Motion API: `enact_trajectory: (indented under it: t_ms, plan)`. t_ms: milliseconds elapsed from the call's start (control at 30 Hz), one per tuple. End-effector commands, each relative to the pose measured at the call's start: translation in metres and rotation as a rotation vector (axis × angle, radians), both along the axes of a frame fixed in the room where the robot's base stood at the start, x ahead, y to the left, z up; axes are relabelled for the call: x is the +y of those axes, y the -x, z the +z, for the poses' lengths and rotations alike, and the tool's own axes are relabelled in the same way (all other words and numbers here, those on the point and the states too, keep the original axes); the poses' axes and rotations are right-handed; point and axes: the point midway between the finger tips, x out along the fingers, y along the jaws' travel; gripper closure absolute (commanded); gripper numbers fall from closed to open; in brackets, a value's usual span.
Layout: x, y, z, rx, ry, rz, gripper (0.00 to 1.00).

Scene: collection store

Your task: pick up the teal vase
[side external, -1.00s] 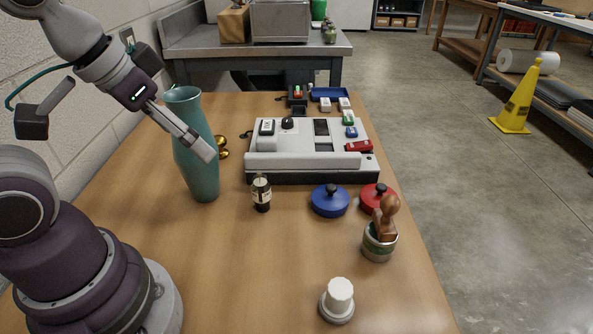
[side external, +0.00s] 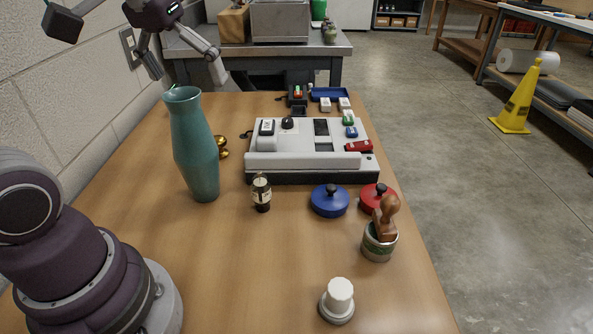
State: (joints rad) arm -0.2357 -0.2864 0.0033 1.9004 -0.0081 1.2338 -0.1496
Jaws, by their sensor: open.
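The teal vase (side external: 196,150) stands upright on the left part of the wooden table (side external: 245,275), its open mouth facing up. My gripper (side external: 190,80) is in the upper left of the side external view, above the vase's rim in the picture. Its two fingers are spread wide apart, and it is open and empty. The left finger's tip appears close to the vase's rim; I cannot tell from this view how far behind or above it is.
Right of the vase are brass balls (side external: 220,153), a small dark bottle (side external: 261,194) and a grey-white device (side external: 315,160). Blue (side external: 330,203) and red (side external: 369,197) knobbed lids, a stamp in a tin (side external: 380,240) and a white-topped knob (side external: 338,300) stand nearer. The front middle table is clear.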

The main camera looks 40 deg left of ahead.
Motion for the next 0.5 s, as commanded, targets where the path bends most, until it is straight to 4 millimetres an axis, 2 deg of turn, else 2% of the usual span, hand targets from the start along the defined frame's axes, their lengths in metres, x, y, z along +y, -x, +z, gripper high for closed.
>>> enact_trajectory:
  t_ms: [33, 100, 233, 367, 500]
  plan:
    - [0.020, -0.012, 0.006, 0.049, 0.025, 0.112, 0.02]
    - [0.046, -0.021, 0.011, 0.115, 0.062, 0.260, 0.02]
    - [0.085, -0.027, 0.011, 0.205, 0.119, 0.470, 0.02]
    - [0.105, -0.026, 0.008, 0.249, 0.150, 0.577, 0.02]
    - [0.108, -0.026, -0.005, 0.263, 0.158, 0.599, 0.02]
